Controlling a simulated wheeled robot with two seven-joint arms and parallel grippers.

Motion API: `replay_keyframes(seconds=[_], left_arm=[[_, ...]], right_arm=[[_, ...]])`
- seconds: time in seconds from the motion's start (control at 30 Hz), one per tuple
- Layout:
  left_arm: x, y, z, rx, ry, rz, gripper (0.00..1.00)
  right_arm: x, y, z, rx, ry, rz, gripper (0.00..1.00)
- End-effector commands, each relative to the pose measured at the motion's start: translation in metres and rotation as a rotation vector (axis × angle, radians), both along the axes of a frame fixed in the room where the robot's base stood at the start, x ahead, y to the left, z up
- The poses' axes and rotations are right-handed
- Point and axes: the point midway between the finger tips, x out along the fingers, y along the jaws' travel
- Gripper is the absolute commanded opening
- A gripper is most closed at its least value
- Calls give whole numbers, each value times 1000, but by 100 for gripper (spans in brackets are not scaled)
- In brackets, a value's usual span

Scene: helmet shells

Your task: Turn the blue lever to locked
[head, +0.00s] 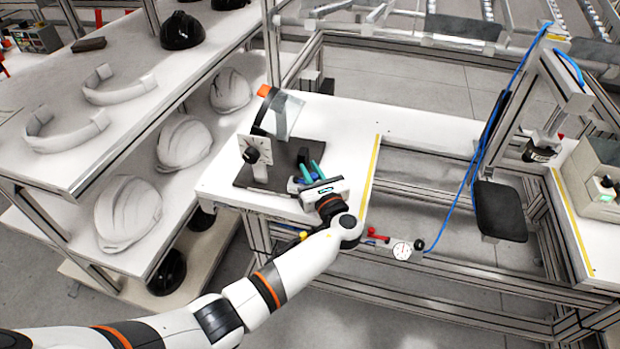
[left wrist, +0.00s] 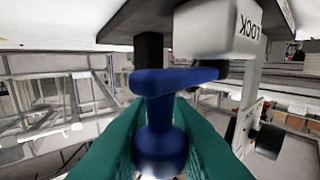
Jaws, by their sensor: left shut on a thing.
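The blue lever (left wrist: 160,100) has a round knob and a flat arm. It fills the middle of the left wrist view, and a little blue shows in the head view beside the fingers. My left gripper (head: 312,172) is shut on the lever's knob, with its teal fingers on both sides. A white block (left wrist: 218,28) marked LOCK sits just above the lever in the wrist view, which looks upside down. I cannot tell which position the lever is in. My right gripper is not in view.
A dark base plate (head: 240,182) on the white bench carries a white panel with a black knob (head: 257,150) and a black post (head: 303,156). A clear visor (head: 285,114) stands behind. Shelves with white helmets (head: 184,142) are at left. A gauge (head: 402,250) hangs below the bench.

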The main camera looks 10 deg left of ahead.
Motion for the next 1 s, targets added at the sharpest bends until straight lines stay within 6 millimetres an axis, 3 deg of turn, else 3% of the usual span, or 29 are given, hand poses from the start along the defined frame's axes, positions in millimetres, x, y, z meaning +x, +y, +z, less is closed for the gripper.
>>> replay_keyframes(seconds=[0.3,0.87,0.9,1.0], left_arm=[[6,1,-1,0,-1,136,0],[7,2,1,1,-2,169,0],[7,2,1,1,-2,169,21],[7,2,1,0,-3,169,37]], right_arm=[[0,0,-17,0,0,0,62],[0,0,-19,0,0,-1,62],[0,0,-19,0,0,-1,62],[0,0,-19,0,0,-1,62]])
